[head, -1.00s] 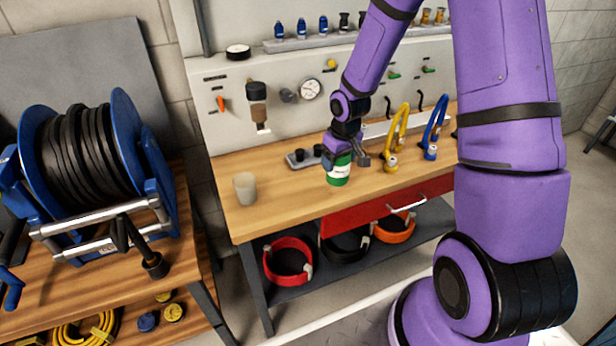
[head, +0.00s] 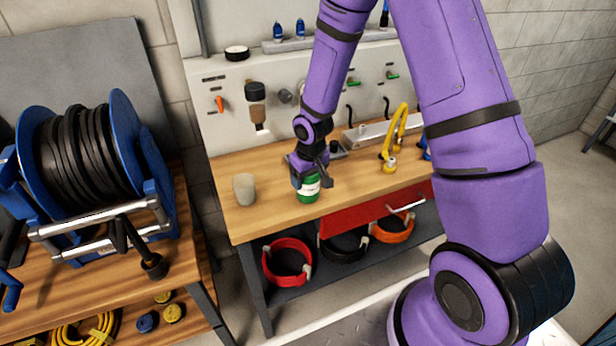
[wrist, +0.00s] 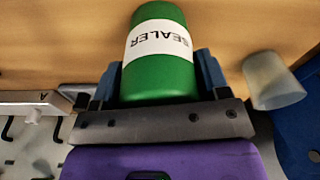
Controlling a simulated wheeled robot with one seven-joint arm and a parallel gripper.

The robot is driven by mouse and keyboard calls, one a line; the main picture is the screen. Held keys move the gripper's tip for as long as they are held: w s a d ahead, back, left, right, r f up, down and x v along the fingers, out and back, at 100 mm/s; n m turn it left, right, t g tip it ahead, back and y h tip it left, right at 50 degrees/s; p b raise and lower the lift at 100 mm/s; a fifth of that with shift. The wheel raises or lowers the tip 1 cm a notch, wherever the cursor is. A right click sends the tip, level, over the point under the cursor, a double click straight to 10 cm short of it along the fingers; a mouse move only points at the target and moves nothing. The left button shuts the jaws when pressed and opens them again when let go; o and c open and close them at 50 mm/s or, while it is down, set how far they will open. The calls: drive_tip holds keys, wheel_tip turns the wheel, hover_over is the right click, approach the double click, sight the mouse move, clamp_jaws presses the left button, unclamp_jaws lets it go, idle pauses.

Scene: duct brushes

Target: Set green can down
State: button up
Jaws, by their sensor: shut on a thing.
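The green can (head: 308,188) has a white label and is near the front edge of the wooden bench (head: 270,222) in the head view. In the wrist view the green can (wrist: 160,75) fills the middle, its label reading SEALER upside down. My gripper (head: 311,176) is shut on it, with a blue finger on each side in the wrist view (wrist: 160,85). The can looks close to the bench top; I cannot tell whether it touches. Its upper part is hidden by my gripper in the head view.
A pale cup (head: 245,189) stands to the left of the can. A yellow hooked tool (head: 394,138) and a tray (head: 370,134) lie to the right and behind. A red drawer (head: 375,211) is under the bench top. Bare wood lies between cup and can.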

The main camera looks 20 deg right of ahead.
drive_tip(key=shift+f, duration=0.15)
drive_tip(key=o, duration=1.1)
